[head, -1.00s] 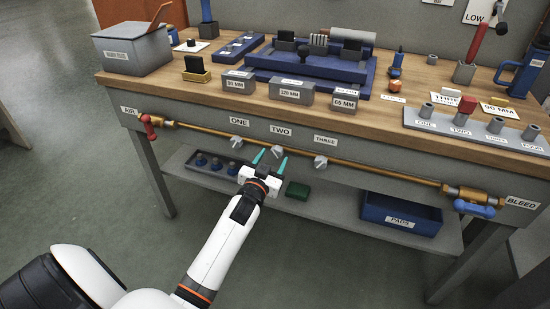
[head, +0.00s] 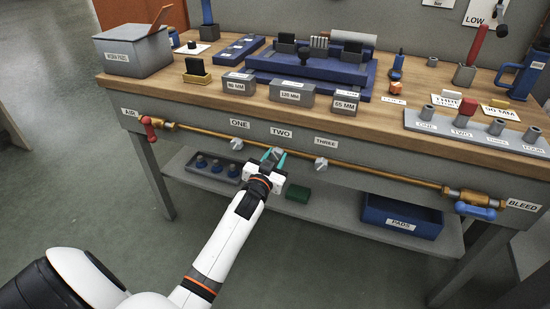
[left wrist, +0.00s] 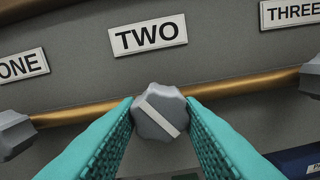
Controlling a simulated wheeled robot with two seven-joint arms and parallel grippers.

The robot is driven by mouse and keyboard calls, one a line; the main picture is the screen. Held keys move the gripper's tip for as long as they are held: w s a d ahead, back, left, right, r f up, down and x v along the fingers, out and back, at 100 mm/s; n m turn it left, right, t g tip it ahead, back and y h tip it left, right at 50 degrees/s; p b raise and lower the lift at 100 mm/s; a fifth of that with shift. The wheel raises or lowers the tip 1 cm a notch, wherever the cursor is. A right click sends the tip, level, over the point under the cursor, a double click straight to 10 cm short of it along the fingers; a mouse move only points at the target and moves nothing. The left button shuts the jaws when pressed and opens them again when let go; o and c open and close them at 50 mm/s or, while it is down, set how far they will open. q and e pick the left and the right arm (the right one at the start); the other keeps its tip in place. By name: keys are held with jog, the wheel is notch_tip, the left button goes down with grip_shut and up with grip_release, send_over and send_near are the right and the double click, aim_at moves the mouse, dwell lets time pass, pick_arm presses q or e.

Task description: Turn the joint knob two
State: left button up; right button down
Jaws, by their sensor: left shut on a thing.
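The joint knob two (left wrist: 161,112) is a grey lobed knob with a pale bar across its face, on the brass pipe below the TWO label (left wrist: 148,36). In the left wrist view the pale bar runs slantwise, from upper left to lower right. My left gripper (head: 272,159) has its teal fingers on either side of the knob and is shut on it. The knob shows small between the fingertips in the head view (head: 277,153). My right gripper is not in view.
Knob one (head: 237,143) and knob three (head: 321,164) sit on the same brass pipe to either side. A red-handled AIR valve (head: 149,127) and a blue-handled BLEED valve (head: 475,210) are at the pipe's ends. A lower shelf (head: 335,203) holds a blue PADS bin (head: 401,216).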

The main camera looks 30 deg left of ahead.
pick_arm(q)
jog(key=m+p, duration=0.2)
jog(key=m, duration=0.4)
jog(key=shift+r+p, duration=0.1)
jog(key=shift+p, duration=0.2)
jog(key=m, duration=0.2)
jog(key=shift+a+m, duration=0.1)
jog(key=shift+m, duration=1.9)
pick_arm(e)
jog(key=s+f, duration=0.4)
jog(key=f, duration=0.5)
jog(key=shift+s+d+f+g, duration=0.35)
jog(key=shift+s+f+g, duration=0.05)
pick_arm(q)
jog(key=o, duration=1)
jog(key=shift+c, duration=0.2)
jog(key=shift+p, duration=0.3)
